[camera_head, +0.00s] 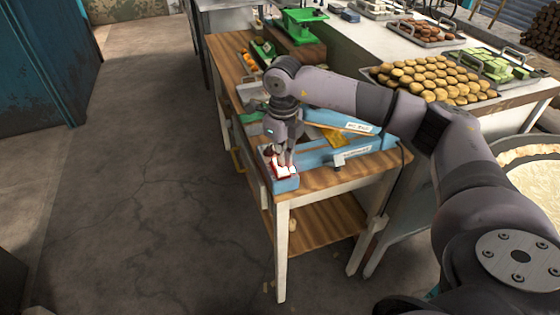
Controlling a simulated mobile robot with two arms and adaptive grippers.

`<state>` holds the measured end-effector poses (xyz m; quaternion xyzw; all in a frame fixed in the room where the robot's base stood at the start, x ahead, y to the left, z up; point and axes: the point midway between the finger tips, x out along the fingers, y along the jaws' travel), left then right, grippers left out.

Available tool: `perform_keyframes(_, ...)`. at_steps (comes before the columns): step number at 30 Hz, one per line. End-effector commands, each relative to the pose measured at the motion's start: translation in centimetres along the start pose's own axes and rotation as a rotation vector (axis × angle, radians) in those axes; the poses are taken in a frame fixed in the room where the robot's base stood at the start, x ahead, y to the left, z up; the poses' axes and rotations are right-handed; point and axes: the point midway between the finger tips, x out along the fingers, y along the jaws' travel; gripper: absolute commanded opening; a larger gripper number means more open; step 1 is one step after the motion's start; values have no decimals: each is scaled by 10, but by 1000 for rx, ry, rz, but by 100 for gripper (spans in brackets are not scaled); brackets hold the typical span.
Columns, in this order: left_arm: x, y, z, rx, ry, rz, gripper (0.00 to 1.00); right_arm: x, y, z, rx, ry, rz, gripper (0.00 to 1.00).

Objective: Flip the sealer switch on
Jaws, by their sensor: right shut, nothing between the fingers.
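The blue sealer (316,158) lies along the near end of a wooden-topped table. Its switch (281,171), red and white and lit, is at the sealer's left front end. My right gripper (284,163) points down right at the switch, with its fingers shut and nothing between them. The fingertips partly cover the switch, and I cannot tell whether they touch it or which way it is set. My left gripper is not in view.
The wooden table (338,178) has white legs and a lower shelf. A green device (300,22) stands at its far end. A tray of round buns (425,78) sits on the counter behind. Open floor (150,190) lies to the left.

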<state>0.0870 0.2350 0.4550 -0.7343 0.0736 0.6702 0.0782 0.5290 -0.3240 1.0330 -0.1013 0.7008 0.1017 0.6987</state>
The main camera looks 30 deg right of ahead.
Motion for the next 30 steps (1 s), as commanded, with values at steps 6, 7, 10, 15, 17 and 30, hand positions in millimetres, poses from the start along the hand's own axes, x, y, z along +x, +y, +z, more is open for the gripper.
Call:
perform_keyframes(6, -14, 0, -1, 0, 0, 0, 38, -22, 0, 0, 0, -2, 0, 0)
perform_keyframes(7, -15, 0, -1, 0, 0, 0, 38, -24, 0, 0, 0, -2, 0, 0)
perform_keyframes(10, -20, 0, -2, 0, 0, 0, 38, -32, 0, 0, 0, -2, 0, 0)
perform_keyframes(15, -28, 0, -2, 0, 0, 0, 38, -46, 0, 1, 0, -3, 0, 0)
perform_keyframes(17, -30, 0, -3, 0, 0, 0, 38, -49, 0, 0, 0, -3, 0, 0)
perform_keyframes(30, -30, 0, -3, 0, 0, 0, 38, -50, 0, 0, 0, -2, 0, 0)
